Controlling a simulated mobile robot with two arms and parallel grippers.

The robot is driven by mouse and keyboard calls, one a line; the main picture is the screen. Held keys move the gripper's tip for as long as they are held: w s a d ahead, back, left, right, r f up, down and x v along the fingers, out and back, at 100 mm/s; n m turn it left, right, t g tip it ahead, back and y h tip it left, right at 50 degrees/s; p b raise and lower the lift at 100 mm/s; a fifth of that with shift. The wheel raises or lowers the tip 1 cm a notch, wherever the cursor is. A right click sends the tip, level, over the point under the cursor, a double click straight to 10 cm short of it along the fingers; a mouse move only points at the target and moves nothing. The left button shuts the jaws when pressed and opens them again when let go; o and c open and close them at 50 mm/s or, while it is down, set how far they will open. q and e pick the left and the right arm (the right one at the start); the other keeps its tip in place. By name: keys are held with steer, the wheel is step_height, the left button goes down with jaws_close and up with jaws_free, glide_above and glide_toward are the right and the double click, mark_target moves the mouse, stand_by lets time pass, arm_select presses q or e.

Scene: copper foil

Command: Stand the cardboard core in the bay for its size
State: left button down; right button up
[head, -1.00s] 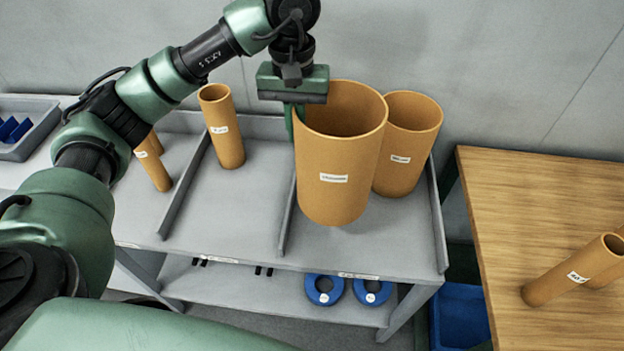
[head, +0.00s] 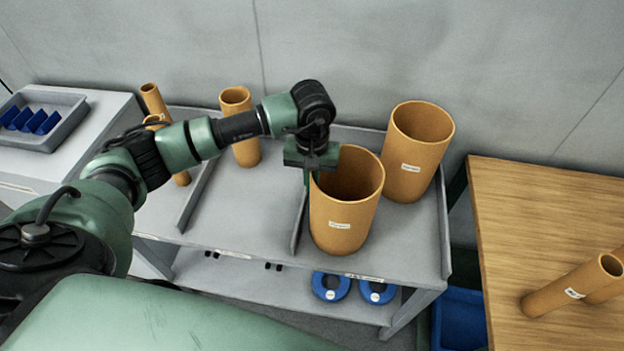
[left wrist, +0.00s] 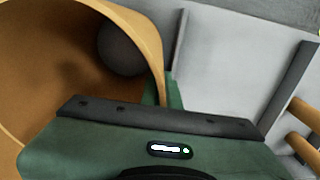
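The large cardboard core (head: 343,218) is a wide orange-brown tube with a white label. It is upright in the right-hand bay (head: 405,235) of the grey rack, close beside the divider (head: 299,225). Its lower end is at or just above the bay floor; I cannot tell whether it touches. My left gripper (head: 318,178) is shut on the left side of its rim. In the left wrist view the core (left wrist: 60,75) opens beside the gripper (left wrist: 160,95), with grey showing through its far end. My right gripper is not in view.
Another wide core (head: 415,150) stands behind in the same bay. A medium core (head: 244,150) stands in the middle bay, thin ones (head: 152,98) in the left. Cores (head: 570,285) lie on the wooden table (head: 530,220). Blue rings (head: 330,287) are on the lower shelf.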

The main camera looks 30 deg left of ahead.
arm_select(q)
steer(key=shift+f, duration=0.1)
steer(key=c, duration=1.7)
jaws_free()
steer(key=shift+r, duration=0.3)
steer(key=shift+r+b, duration=2.4)
steer(key=shift+r, duration=3.5)
